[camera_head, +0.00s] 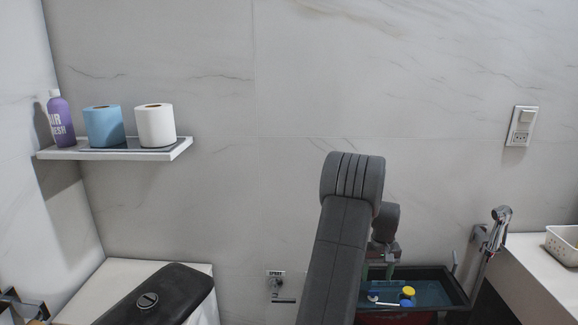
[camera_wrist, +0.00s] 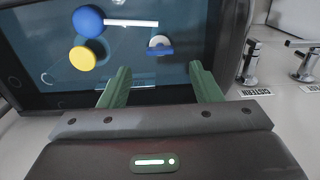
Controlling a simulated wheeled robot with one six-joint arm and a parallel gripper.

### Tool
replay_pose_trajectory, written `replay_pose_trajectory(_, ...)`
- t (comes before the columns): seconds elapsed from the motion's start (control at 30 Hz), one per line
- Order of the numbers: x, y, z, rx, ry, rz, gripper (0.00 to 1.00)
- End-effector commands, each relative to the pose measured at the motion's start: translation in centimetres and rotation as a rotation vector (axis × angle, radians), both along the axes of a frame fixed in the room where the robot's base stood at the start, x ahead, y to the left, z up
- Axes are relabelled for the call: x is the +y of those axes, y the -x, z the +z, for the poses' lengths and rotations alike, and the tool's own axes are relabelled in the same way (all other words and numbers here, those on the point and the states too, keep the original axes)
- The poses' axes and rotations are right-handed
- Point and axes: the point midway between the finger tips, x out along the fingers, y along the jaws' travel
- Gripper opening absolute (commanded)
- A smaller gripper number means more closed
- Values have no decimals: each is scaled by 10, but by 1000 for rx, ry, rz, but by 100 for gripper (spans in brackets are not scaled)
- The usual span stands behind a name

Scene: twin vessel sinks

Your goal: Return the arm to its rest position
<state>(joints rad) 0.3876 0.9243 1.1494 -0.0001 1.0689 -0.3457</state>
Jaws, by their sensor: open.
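My gripper (camera_wrist: 160,88) is open in the wrist view, with its two green fingers apart and nothing between them. It is in front of a dark tray (camera_wrist: 120,88) with a blue-grey inside, which holds small blue, yellow and white items. In the head view my grey arm is raised at the centre and bends down behind itself. The gripper (camera_head: 378,270) shows partly there, beside the dark-rimmed tray (camera_head: 462,296). A yellow item (camera_head: 408,291) and a blue item (camera_head: 406,302) show in the tray.
A wall shelf (camera_head: 120,153) at left holds a purple bottle (camera_head: 60,120), a blue roll (camera_head: 103,127) and a white roll (camera_head: 155,125). A hand sprayer (camera_head: 492,238) and a white counter (camera_head: 540,275) with a basket (camera_head: 562,246) are at right. Two labelled taps (camera_wrist: 252,62) stand right of the tray.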

Motion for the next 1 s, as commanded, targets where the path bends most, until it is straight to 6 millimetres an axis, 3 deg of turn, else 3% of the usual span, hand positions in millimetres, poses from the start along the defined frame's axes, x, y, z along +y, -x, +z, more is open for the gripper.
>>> replay_pose_trajectory(0.1, 0, 0, -27, 2, -1, 0, 58)
replay_pose_trajectory(0.37, 0, 0, -67, 0, 0, 0, 58)
replay_pose_trajectory(1.0, 0, 0, -63, -1, 0, -58, 58)
